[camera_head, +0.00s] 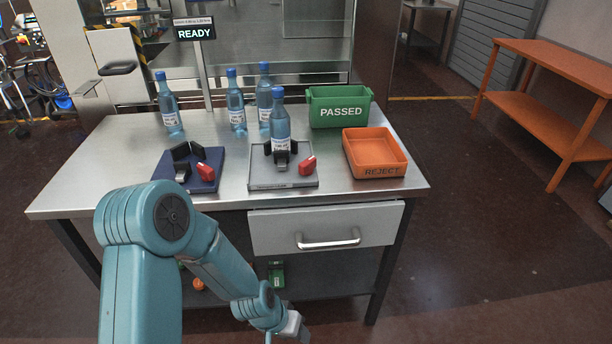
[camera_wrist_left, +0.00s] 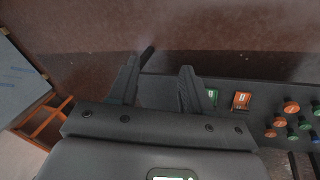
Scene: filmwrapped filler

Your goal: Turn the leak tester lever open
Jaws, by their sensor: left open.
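Two small fixtures with red levers sit on the steel table. The grey fixture (camera_head: 260,181) has black jaws around the base of an upright blue-capped bottle (camera_head: 280,122), with a red lever (camera_head: 307,165) at its right. The dark blue fixture (camera_head: 205,184) is empty, with black jaws and a red lever (camera_head: 196,153). I cannot tell which one is the leak tester. My left gripper is low in front of the table, its hand partly showing in the head view. My right gripper is not in view.
Several bottles (camera_head: 236,110) stand behind the fixtures. A green PASSED bin (camera_head: 340,92) and an orange REJECT tray (camera_head: 373,170) stand at the right. A READY display (camera_head: 194,30) is behind. A drawer (camera_head: 320,230) with a handle is under the tabletop's front edge.

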